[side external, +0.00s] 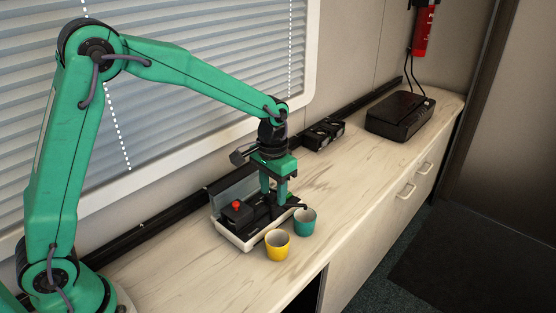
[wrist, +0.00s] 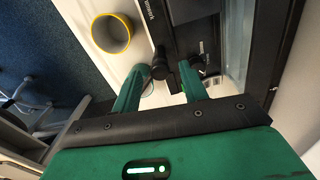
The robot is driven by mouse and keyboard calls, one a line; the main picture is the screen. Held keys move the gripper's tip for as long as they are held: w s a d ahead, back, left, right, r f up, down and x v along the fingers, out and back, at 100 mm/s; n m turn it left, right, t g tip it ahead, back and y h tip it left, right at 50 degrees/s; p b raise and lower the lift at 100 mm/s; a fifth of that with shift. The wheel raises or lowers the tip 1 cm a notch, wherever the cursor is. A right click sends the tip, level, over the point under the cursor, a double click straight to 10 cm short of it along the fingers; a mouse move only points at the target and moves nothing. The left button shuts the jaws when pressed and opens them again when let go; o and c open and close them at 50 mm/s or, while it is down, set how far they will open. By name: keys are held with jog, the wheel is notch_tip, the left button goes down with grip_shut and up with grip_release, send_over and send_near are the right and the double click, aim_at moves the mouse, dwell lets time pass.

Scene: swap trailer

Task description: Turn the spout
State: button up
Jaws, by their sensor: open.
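The small machine (side external: 236,226) sits on the counter, with a white base, a dark body and a red button on top. My gripper (side external: 274,199) is just above the front of the machine, fingers pointing down. In the wrist view my open gripper (wrist: 163,78) has the spout's black knob (wrist: 160,67) between or just beyond its fingertips; contact cannot be told. The spout's tip is partly hidden by the fingers.
A yellow cup (side external: 277,245) stands in front of the machine, near the counter's front edge; it also shows in the wrist view (wrist: 111,33). A black box (side external: 400,115) and small black units (side external: 324,133) stand farther along the counter (side external: 350,175). The wall and blinds rise behind.

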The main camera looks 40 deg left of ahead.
notch_tip(320, 180, up, 8)
jog(key=shift+f, duration=0.25)
jog(key=shift+r, duration=0.2)
dwell(0.5)
jog(key=s+a+r+t, duration=0.35)
jog(key=s+r, duration=0.35)
jog(key=s, duration=0.4)
jog(key=s+a+f+n+t, duration=0.1)
jog(key=s+a+t, duration=0.1)
jog(key=s, duration=1)
jog(key=shift+a, duration=0.8)
